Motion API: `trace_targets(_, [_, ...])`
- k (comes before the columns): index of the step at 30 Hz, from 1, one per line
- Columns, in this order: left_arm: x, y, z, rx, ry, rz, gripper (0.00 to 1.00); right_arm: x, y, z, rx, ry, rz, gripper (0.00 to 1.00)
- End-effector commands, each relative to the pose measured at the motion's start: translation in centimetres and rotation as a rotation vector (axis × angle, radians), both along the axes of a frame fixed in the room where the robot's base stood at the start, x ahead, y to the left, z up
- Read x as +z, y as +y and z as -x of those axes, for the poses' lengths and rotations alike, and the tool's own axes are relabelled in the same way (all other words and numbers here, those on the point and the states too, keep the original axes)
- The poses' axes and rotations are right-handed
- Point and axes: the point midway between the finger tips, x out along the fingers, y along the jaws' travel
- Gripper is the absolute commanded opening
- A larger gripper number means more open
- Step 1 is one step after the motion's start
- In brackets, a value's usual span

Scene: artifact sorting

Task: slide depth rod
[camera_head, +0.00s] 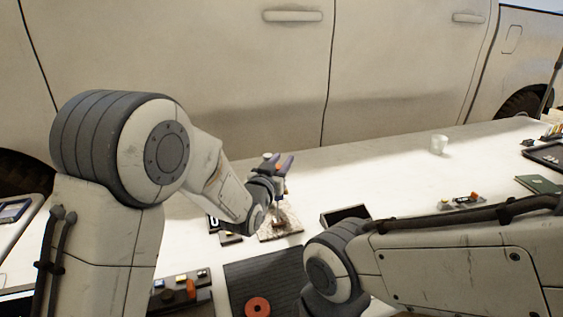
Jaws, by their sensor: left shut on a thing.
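My left gripper (284,165) is over the middle of the white table, pointing away from me. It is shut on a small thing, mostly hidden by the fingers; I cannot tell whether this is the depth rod. A pale, bluish piece shows just under the fingers. Below the gripper, a rough pale brown slab (288,224) lies on the table with a small reddish thing on it. My right arm crosses the lower right, and its gripper is not in view.
A dark mat (240,277) with an orange-red ring (257,307) lies in front. A dark tray (345,215) lies right of the slab. A tool holder (185,291) is at lower left. A vehicle (230,70) stands behind the table.

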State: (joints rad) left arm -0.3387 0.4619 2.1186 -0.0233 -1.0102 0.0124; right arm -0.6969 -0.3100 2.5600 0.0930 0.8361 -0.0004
Motion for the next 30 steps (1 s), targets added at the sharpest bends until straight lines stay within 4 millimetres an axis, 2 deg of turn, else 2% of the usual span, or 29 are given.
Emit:
trace_targets(11, [0.0,0.0,0.0,0.000,0.001,0.000,0.00,0.0,0.0,0.0,0.000,0.000,0.000,0.00])
trace_targets(14, [0.9,0.0,0.0,0.000,-0.001,0.000,0.00,0.5,0.0,0.0,0.000,0.000,0.000,0.00])
trace_targets(19, [3.6,0.0,0.0,0.000,-0.003,0.001,0.00,1.7,0.0,0.0,0.000,0.000,0.000,0.00])
trace_targets(28, [3.5,0.0,0.0,0.000,0.002,-0.001,0.00,1.5,0.0,0.0,0.000,0.000,0.000,0.00])
trace_targets(29, [3.5,0.0,0.0,0.000,0.002,-0.001,0.43,1.5,0.0,0.0,0.000,0.000,0.000,0.00])
trace_targets(30, [3.5,0.0,0.0,0.000,0.002,-0.001,0.58,1.5,0.0,0.0,0.000,0.000,0.000,0.00])
